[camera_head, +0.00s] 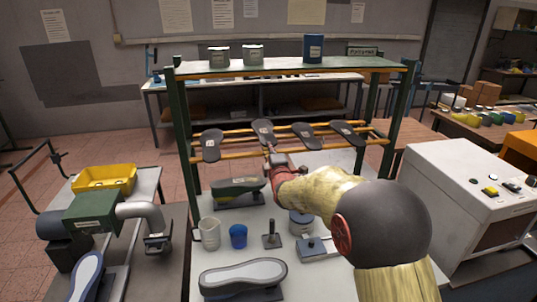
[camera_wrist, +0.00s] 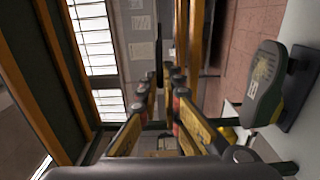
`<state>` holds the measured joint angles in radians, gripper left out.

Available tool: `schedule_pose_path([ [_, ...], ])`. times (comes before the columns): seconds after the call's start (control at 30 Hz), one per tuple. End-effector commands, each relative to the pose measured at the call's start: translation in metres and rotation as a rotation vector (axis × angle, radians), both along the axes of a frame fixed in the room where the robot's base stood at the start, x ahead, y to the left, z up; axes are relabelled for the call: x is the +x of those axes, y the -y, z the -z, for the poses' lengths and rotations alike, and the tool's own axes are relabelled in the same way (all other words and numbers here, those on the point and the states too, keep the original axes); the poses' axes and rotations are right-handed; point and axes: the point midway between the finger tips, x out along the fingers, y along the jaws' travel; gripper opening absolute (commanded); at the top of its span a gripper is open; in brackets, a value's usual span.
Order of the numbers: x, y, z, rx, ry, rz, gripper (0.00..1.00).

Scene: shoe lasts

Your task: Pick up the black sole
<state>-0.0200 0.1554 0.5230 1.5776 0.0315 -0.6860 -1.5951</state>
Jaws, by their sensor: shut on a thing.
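Several dark soles sit along the yellow bars of the rack, including one at the left (camera_head: 211,146), one at the right of centre (camera_head: 305,135) and one at the far right (camera_head: 347,133). The black sole (camera_head: 263,129), second from the left, has a pale label and stands tilted at the rack. My gripper (camera_head: 271,154) is at its lower end and shut on it. In the wrist view my gripper (camera_wrist: 164,82) has its fingers close together, with the thin dark edge of the sole (camera_wrist: 159,62) between them. The exact contact is small and partly hidden.
A green shoe last (camera_head: 238,190) stands below the rack, left of my arm. A white mug (camera_head: 208,234), blue cup (camera_head: 238,236) and grey-soled last (camera_head: 243,275) are on the table. The rack's top shelf (camera_head: 285,66) holds cans above the soles.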

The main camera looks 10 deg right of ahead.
Motion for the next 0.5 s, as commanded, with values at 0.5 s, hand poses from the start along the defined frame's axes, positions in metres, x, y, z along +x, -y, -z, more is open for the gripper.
schedule_pose_path([
  [0.5, -0.101, 0.001, -0.078, 0.0, 0.003, 0.0, 0.0],
])
